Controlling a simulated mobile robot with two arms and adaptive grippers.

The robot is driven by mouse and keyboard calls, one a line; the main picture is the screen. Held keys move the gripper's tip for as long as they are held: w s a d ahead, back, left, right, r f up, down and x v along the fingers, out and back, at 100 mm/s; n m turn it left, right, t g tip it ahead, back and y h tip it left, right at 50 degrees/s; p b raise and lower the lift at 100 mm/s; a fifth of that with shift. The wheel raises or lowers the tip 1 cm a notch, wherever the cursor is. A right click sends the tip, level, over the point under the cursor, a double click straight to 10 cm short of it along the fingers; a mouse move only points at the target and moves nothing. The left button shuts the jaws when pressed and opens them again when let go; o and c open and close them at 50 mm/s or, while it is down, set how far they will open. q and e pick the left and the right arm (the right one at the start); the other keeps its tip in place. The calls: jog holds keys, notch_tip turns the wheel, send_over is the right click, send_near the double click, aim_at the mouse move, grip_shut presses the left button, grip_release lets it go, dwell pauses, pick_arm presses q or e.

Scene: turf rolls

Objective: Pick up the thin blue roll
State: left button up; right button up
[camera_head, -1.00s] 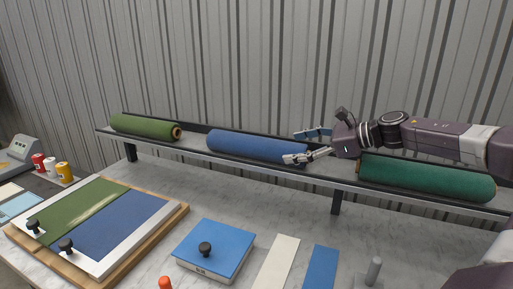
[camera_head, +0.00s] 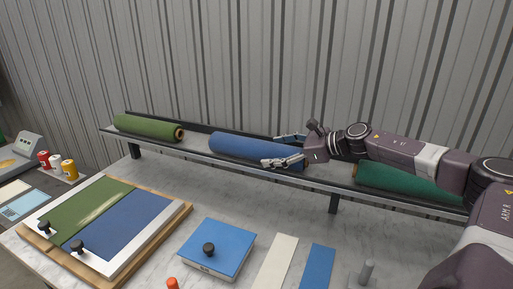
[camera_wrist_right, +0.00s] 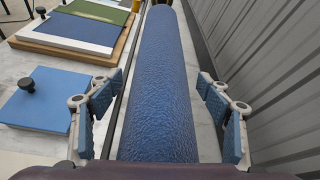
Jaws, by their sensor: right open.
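The blue roll (camera_head: 245,147) lies lengthwise on the raised rack between a green roll on the left and a darker green roll on the right. My right gripper (camera_head: 284,150) is open at the right end of the blue roll, with one finger on the near side and one behind. In the right wrist view the blue roll (camera_wrist_right: 158,85) runs between the two open, blue-padded fingers, with a gap on each side. My left gripper is not in view.
The rack (camera_head: 202,158) has raised edges and stands close to a corrugated wall (camera_head: 250,60). An olive roll (camera_head: 146,127) and a dark green roll (camera_head: 405,183) share it. On the marble table are a framed green-blue board (camera_head: 150,239), a blue block with a black knob (camera_head: 222,240) and strips.

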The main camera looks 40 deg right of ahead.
jog(key=c, duration=1.5)
jog(key=shift+r, duration=0.1)
jog(key=shift+c, duration=0.5)
jog(key=shift+w+r, duration=0.1)
